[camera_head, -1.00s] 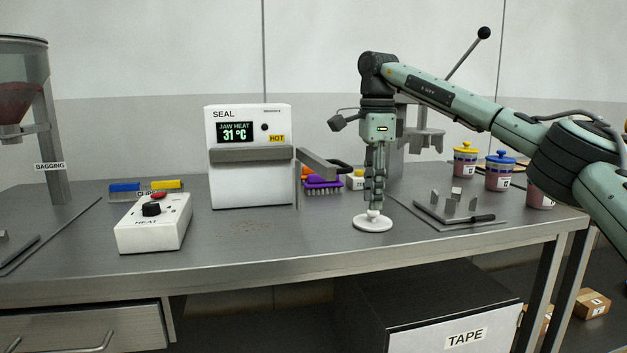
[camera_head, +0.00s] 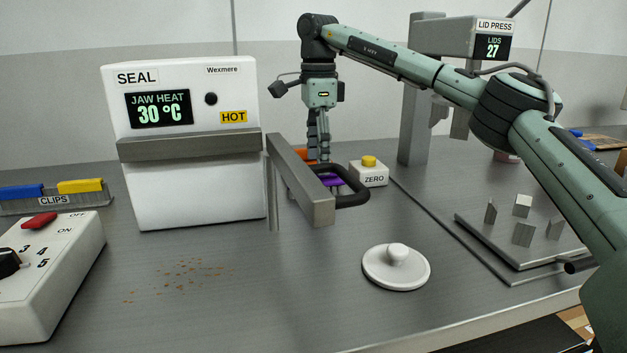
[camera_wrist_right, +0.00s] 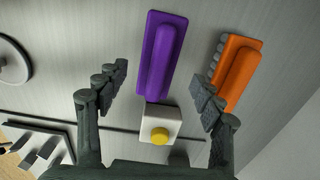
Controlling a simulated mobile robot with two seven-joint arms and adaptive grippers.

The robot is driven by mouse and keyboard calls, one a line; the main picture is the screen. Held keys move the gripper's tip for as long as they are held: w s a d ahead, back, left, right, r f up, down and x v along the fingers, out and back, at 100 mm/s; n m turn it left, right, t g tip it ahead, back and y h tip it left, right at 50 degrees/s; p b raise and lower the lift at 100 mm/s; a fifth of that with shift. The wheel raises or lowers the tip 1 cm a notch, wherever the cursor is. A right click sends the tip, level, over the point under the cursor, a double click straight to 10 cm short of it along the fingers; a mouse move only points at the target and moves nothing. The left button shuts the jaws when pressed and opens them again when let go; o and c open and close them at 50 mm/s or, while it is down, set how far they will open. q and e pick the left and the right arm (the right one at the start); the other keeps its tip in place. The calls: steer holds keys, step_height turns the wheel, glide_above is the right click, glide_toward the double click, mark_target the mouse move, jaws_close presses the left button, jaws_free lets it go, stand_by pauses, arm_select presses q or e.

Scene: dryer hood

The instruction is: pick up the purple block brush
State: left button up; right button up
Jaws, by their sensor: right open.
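The purple block brush (camera_wrist_right: 160,58) lies on the bench in the right wrist view, back up, its long side running away from me. In the head view only a bit of the purple brush (camera_head: 331,180) shows behind the sealer's jaw arm and black handle. My right gripper (camera_wrist_right: 160,95) is open and empty, its fingers on either side of the space below the brush's near end. In the head view my right gripper (camera_head: 318,150) points down behind the sealer arm, over the brush area; its fingertips are partly hidden. My left gripper is not in view.
An orange brush (camera_wrist_right: 238,72) lies close right of the purple one, near my right finger. The white ZERO box (camera_wrist_right: 158,122) with its yellow button sits at the purple brush's near end. The sealer (camera_head: 190,185) marked HOT has a jaw arm (camera_head: 300,185) jutting forward.

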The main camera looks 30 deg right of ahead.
steer(key=f, duration=0.4)
steer(key=shift+s+a, duration=0.15)
steer(key=shift+a, duration=0.2)
steer(key=shift+f, duration=0.15)
steer(key=c, duration=1.3)
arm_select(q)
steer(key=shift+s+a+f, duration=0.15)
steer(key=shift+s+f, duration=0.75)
